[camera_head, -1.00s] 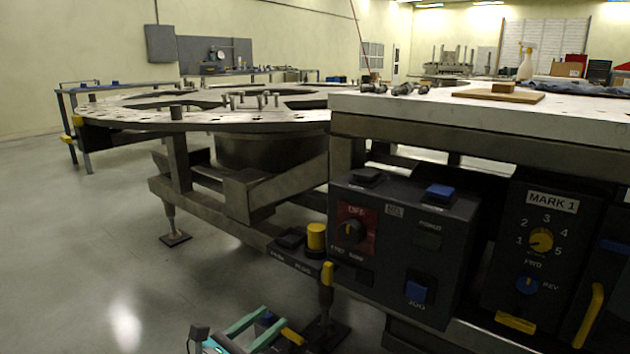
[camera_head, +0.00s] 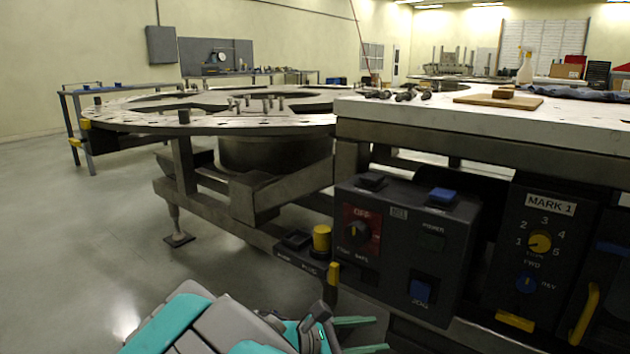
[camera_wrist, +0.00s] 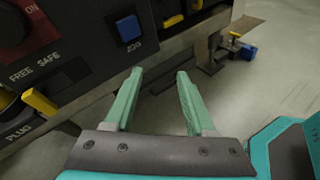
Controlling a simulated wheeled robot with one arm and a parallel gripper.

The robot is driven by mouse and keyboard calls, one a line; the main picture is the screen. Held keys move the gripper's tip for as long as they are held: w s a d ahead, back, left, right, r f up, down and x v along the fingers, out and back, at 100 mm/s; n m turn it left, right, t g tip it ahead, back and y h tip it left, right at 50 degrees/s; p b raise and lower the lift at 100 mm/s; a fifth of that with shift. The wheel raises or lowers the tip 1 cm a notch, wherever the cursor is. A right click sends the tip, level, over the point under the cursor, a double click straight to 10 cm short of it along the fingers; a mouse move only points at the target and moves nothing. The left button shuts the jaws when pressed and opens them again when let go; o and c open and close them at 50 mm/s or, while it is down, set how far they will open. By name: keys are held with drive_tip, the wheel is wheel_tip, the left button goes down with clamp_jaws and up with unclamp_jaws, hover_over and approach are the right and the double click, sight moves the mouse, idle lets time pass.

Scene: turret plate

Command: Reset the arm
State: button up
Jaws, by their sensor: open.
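My gripper (camera_head: 362,335) shows at the bottom of the head view, below the dark control box (camera_head: 400,245). Its two green fingers are apart with nothing between them. My grey and teal arm reaches in from the bottom edge. In the wrist view my gripper (camera_wrist: 154,75) is open and empty, with its fingers extending toward the underside of the box with the blue JOG switch (camera_wrist: 129,28). The fingers appear clear of the box, though the exact gap cannot be told.
A large round turret plate (camera_head: 215,120) on a metal frame stands at left. A white-topped bench (camera_head: 480,115) is at right, with the MARK 1 panel (camera_head: 545,240) below. A yellow-topped plug post (camera_head: 321,240) stands beside the control box. Open floor (camera_head: 90,240) lies at left.

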drive_tip(key=s+d+m+g+y+p, duration=0.2)
drive_tip(key=s+d+m+g+y, duration=0.4)
drive_tip(key=s+d+m, duration=0.55)
drive_tip(key=s+a+m+y+p, duration=0.1)
drive_tip(key=s+a+m+y, duration=0.2)
drive_tip(key=s, duration=0.4)
drive_tip(key=s+a+r+m+g+y+p, duration=0.1)
drive_tip(key=s+a+m+y, duration=0.2)
drive_tip(key=s, duration=0.5)
drive_tip(key=shift+a+r+m+g+y, duration=0.2)
drive_tip(key=shift+m+g+y, duration=0.1)
drive_tip(key=shift+m+y, duration=0.45)
drive_tip(key=shift+s, duration=0.1)
